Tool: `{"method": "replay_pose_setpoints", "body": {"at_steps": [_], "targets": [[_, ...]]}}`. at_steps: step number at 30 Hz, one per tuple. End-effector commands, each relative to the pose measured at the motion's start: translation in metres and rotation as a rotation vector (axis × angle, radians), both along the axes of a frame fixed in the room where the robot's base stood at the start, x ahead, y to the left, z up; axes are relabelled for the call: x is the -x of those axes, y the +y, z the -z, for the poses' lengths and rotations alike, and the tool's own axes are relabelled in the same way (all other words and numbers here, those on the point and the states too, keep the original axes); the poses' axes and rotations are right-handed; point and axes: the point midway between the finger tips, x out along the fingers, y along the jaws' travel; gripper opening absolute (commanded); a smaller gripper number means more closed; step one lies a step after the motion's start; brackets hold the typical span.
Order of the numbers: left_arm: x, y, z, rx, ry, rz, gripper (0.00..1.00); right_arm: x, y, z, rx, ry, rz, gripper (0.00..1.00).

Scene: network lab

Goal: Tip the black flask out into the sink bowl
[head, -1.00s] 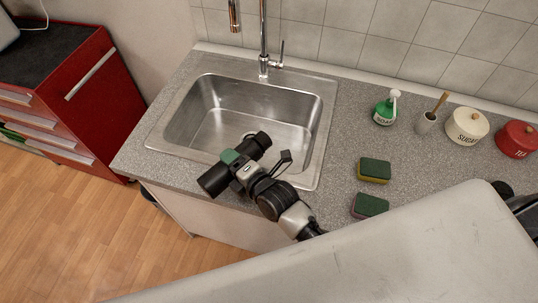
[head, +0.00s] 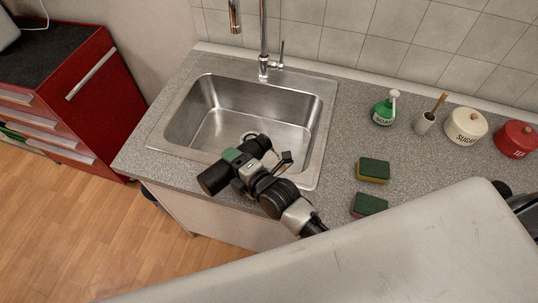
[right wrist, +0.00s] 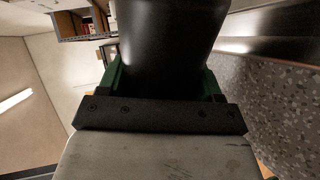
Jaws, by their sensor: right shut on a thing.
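The black flask (head: 213,179) lies tilted over the front edge of the sink in the head view, one end to the lower left, the other to the upper right. My right gripper (head: 238,163) is shut around its middle and hides part of it. In the right wrist view the dark flask (right wrist: 165,45) fills the space between the green fingers. The steel sink bowl (head: 240,98) is behind and below the flask, and its visible floor looks bare apart from the drain. The flask's mouth cannot be made out. My left gripper is not in view.
A tall tap (head: 264,45) stands behind the bowl. Two sponges, a nearer one (head: 369,204) and a farther one (head: 374,170), lie right of the sink. A green soap bottle (head: 384,112), a brush holder (head: 425,123), a sugar pot (head: 466,127) and a tea pot (head: 515,139) stand at the back.

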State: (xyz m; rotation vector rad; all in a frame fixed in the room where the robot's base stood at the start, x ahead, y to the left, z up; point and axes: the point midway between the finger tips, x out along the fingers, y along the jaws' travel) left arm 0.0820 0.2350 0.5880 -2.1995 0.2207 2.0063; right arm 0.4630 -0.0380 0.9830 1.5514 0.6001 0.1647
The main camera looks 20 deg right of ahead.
Motion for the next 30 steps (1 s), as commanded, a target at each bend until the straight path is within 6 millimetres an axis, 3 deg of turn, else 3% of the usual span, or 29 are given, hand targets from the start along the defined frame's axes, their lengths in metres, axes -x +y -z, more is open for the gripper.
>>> {"method": "replay_pose_setpoints", "body": {"at_steps": [30], "targets": [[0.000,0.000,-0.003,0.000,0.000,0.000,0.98,0.005,0.012,-0.002,-0.085,0.041,0.000,0.30]]}}
